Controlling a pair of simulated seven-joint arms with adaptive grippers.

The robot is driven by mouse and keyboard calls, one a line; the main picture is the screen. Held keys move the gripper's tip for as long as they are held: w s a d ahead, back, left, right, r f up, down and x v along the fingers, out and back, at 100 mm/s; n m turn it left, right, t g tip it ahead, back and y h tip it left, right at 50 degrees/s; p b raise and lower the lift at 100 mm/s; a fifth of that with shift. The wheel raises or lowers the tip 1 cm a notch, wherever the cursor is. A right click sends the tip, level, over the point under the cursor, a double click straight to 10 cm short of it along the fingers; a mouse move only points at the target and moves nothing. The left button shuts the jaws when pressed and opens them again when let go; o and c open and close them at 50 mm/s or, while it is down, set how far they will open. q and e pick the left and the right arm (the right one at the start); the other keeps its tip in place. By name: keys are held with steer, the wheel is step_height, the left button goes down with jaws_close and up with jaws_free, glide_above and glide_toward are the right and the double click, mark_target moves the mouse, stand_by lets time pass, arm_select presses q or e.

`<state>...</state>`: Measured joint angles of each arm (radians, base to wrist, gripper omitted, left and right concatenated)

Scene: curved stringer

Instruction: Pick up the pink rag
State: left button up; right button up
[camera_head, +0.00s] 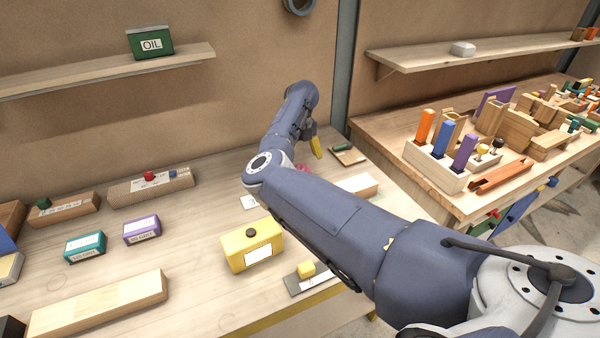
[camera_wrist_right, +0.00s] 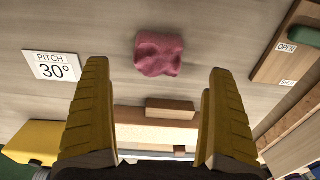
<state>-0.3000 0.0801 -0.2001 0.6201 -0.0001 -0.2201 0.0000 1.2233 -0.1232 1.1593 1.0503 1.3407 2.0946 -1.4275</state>
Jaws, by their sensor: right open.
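The pink rag (camera_wrist_right: 158,54) lies crumpled on the wooden workbench in the right wrist view, ahead of and between my finger tips. In the head view only a small bit of the rag (camera_head: 303,168) shows past my right arm. My right gripper (camera_wrist_right: 158,95) is open and empty, its yellow fingers wide apart, with the rag beyond them and not touched. In the head view the right gripper (camera_head: 316,147) hangs over the back of the bench, partly hidden by its own wrist. My left gripper is not in view.
A "PITCH 30°" card (camera_wrist_right: 52,67) lies beside the rag. A board with a green handle (camera_head: 342,148) is at the other side. A wooden block (camera_head: 358,185), a yellow box (camera_head: 251,246) and several labelled boxes stand on the bench. Bare bench surrounds the rag.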

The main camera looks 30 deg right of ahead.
mark_target(300, 165)
steer(key=shift+w+a+f, duration=0.1)
steer(key=shift+f, duration=1.25)
steer(key=shift+w+a+f, duration=0.1)
steer(key=shift+f, duration=1.2)
steer(key=shift+c, duration=0.3)
steer(key=c, duration=1.3)
